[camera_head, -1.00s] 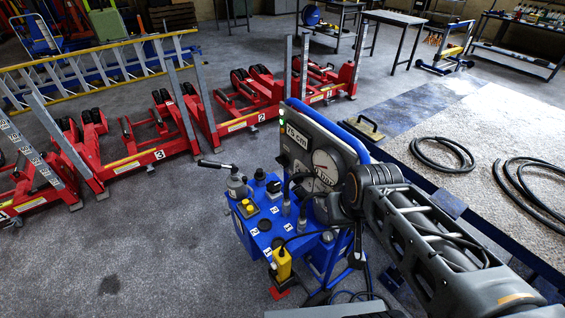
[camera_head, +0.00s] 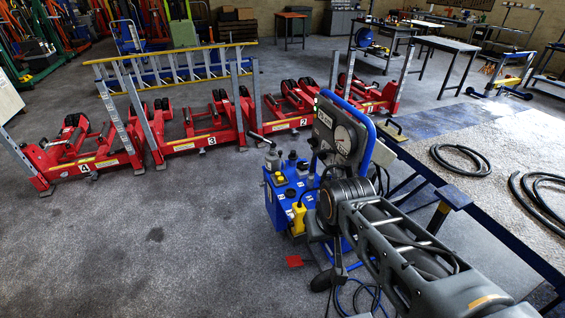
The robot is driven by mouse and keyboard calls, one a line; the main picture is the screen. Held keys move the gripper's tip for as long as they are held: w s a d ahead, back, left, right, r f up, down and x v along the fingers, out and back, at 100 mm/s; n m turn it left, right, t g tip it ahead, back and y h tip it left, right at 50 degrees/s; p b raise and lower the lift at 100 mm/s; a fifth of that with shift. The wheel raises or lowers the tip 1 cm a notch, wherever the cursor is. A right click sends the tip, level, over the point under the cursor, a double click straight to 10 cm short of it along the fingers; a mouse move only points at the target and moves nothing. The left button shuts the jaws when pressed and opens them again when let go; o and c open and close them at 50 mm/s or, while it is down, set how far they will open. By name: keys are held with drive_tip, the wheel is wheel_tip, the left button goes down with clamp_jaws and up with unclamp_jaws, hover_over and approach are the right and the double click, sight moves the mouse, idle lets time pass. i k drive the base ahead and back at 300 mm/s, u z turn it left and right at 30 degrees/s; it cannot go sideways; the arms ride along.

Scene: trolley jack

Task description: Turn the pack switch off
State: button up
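The blue hydraulic pack (camera_head: 281,208) stands on the floor at centre right, left of the long bench. On its top is a small yellow box with a dark button (camera_head: 279,179), which may be the switch; its setting is too small to tell. A yellow hand control (camera_head: 298,219) hangs at its front. Its upright panel (camera_head: 334,134) carries a gauge, a height sign and small green lights. My arm reaches in from the lower right, and its dark wrist overlaps the pack's right side. My gripper (camera_head: 328,274) seems to hang below the wrist; its fingers are unclear.
Red numbered jacks (camera_head: 207,126) stand in a row behind, with a yellow ladder (camera_head: 175,68) beyond. The bench (camera_head: 480,165) with black hoses lies to the right. The floor at left front is clear.

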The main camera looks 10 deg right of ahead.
sight(313, 142)
drive_tip(key=u, duration=4.1)
drive_tip(key=i, duration=0.15)
drive_tip(key=z, duration=2.9)
drive_tip(key=i, duration=1)
drive_tip(key=z, duration=0.7)
drive_tip(key=i, duration=0.95)
drive_tip(key=z, duration=0.7)
